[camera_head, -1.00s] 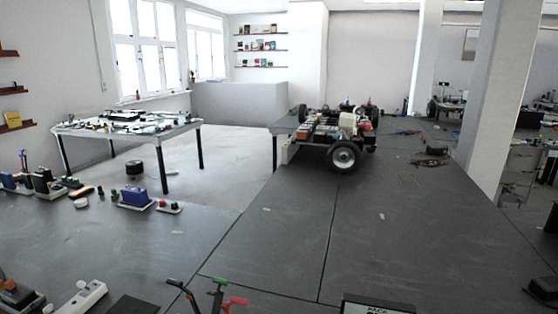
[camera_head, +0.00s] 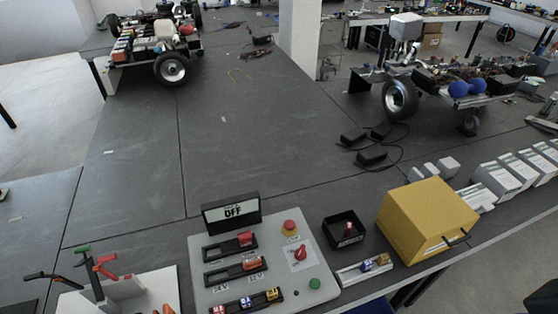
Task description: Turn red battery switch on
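A light grey control panel (camera_head: 227,275) lies at the bottom centre of the head view. Behind it stands a small display (camera_head: 231,211) reading "OFF". On the panel's right side, a red rotary switch (camera_head: 300,253) sits on a white plate, between a red mushroom button on a yellow base (camera_head: 289,228) and a green button (camera_head: 314,284). Another red knob (camera_head: 348,230) sits in a black box (camera_head: 344,241) right of the panel. Which red one is the battery switch is not clear from a label I can read. Neither of my grippers is in view.
The panel also carries black slots with red, orange, blue and yellow plugs (camera_head: 246,299). A yellow box (camera_head: 425,222) stands to the right. Coloured-handled tools (camera_head: 95,275) stand at the lower left. The dark table (camera_head: 225,150) behind the panel is mostly clear.

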